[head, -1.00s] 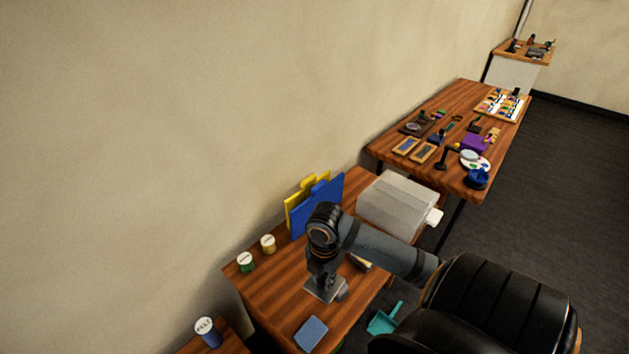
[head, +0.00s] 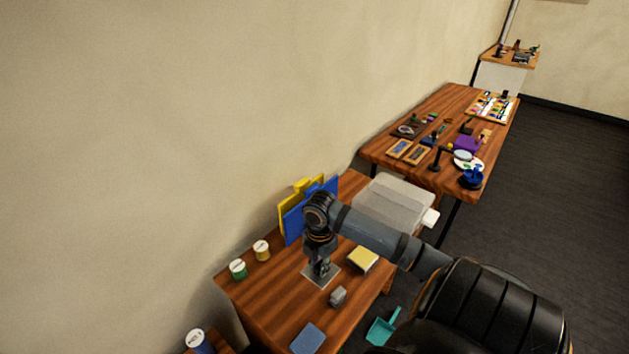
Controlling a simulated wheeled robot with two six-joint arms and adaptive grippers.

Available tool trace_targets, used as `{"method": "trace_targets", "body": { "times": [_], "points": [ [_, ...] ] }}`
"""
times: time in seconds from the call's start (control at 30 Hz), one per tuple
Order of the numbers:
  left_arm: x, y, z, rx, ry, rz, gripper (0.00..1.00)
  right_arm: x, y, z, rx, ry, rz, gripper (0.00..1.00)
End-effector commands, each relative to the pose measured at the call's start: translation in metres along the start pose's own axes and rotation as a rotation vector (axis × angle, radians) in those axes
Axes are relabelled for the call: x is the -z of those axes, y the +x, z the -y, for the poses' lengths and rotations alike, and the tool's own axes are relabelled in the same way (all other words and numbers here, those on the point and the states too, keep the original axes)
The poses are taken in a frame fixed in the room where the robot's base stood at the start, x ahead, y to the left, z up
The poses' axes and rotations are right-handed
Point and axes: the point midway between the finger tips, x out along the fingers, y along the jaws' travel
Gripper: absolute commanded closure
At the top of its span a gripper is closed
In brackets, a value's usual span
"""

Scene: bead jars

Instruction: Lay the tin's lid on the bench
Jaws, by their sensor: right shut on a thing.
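My right gripper (head: 320,268) points down over the near bench (head: 262,296). It is shut on a thin grey square plate, which looks like the tin's lid (head: 312,278). The plate lies roughly flat; I cannot tell whether it touches the bench. A small grey block (head: 338,297) stands just in front and to the right of it. A yellow-topped box (head: 363,259) stands to the right of the gripper. I cannot tell which of these, if either, is the tin. My left gripper is out of view.
A green jar (head: 238,270) and a yellow jar (head: 262,251) stand at the bench's left edge. Blue and yellow folders (head: 293,223) stand behind the gripper. A blue flat pad (head: 308,338) lies at the front. Bare wood shows left of the plate.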

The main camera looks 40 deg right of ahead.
Motion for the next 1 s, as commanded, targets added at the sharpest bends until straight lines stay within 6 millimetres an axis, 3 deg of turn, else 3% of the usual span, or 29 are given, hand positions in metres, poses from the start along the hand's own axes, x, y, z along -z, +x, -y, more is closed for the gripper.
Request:
{"method": "trace_targets", "body": {
  "times": [0.1, 0.33, 0.6, 0.8, 1.0],
  "points": [
    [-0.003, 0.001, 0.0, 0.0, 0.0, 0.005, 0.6, -0.011, 0.014, -0.034, -0.003, 0.005, -0.01, 1.0],
    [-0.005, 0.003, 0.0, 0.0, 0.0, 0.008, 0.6, -0.029, 0.059, -0.065, 0.002, 0.0, -0.002, 1.0],
    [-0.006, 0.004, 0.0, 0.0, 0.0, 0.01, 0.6, -0.034, 0.072, -0.074, 0.001, -0.001, 0.001, 1.0],
    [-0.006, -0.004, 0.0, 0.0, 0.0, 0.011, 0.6, -0.034, 0.099, -0.075, 0.004, -0.002, -0.001, 1.0],
    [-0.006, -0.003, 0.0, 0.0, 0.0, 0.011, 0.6, -0.035, 0.104, -0.075, 0.002, -0.003, 0.002, 1.0]
  ]
}}
